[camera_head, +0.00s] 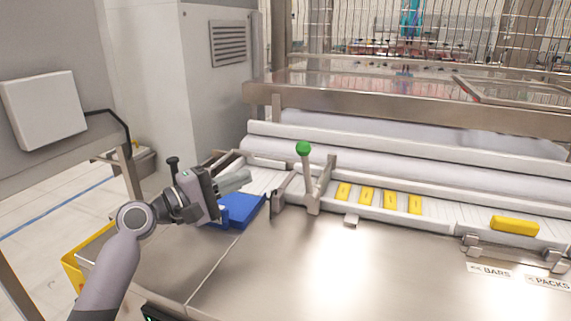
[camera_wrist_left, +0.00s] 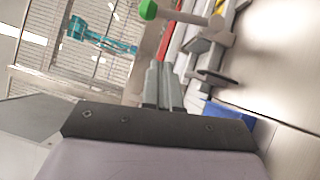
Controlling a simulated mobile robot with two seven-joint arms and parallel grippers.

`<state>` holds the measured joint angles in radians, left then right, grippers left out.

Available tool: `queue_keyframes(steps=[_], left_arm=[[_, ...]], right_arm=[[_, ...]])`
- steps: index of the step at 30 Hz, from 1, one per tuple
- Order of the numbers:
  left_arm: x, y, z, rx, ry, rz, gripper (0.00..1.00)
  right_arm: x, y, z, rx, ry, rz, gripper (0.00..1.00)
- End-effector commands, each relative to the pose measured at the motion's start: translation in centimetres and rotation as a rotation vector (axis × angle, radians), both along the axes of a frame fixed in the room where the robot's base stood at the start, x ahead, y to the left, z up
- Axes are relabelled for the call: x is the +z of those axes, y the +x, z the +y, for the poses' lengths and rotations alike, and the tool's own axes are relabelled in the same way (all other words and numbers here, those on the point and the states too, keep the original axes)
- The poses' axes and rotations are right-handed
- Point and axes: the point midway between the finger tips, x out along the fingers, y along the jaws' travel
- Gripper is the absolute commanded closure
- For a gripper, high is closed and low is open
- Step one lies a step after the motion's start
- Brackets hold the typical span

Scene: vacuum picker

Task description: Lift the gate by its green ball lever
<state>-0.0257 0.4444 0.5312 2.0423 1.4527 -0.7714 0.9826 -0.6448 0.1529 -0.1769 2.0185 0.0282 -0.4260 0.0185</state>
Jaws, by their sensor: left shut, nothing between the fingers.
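The green ball (camera_head: 303,148) tops a short upright metal lever (camera_head: 307,180) at the left part of the conveyor. The metal gate (camera_head: 281,192) stands beside the lever's foot. My left gripper (camera_head: 246,177) is shut and empty, to the left of the lever and apart from it, a little lower than the ball. In the left wrist view the shut fingers (camera_wrist_left: 163,70) point toward the conveyor, with the green ball (camera_wrist_left: 148,9) beyond their tips near the top edge. My right gripper is in neither view.
A blue tray (camera_head: 238,211) lies below my left gripper. Several yellow bars (camera_head: 366,194) and a yellow pack (camera_head: 515,225) lie on the conveyor to the right. The steel table (camera_head: 330,270) in front is clear. A metal rail (camera_head: 420,118) runs behind the conveyor.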

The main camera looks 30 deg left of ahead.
Motion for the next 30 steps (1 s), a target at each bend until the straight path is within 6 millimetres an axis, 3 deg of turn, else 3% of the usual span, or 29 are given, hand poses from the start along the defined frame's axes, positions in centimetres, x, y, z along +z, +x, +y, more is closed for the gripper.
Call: queue_keyframes(steps=[12,18,30], left_arm=[[1.0,6.7,-2.8,-0.002,-0.002,-0.002,1.00],[1.3,7.7,-5.2,-0.001,-0.002,0.000,1.00],[1.3,8.0,-5.9,0.000,0.001,0.000,1.00]], right_arm=[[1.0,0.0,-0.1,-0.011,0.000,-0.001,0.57],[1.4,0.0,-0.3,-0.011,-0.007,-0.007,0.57],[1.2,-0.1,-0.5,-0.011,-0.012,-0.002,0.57]])
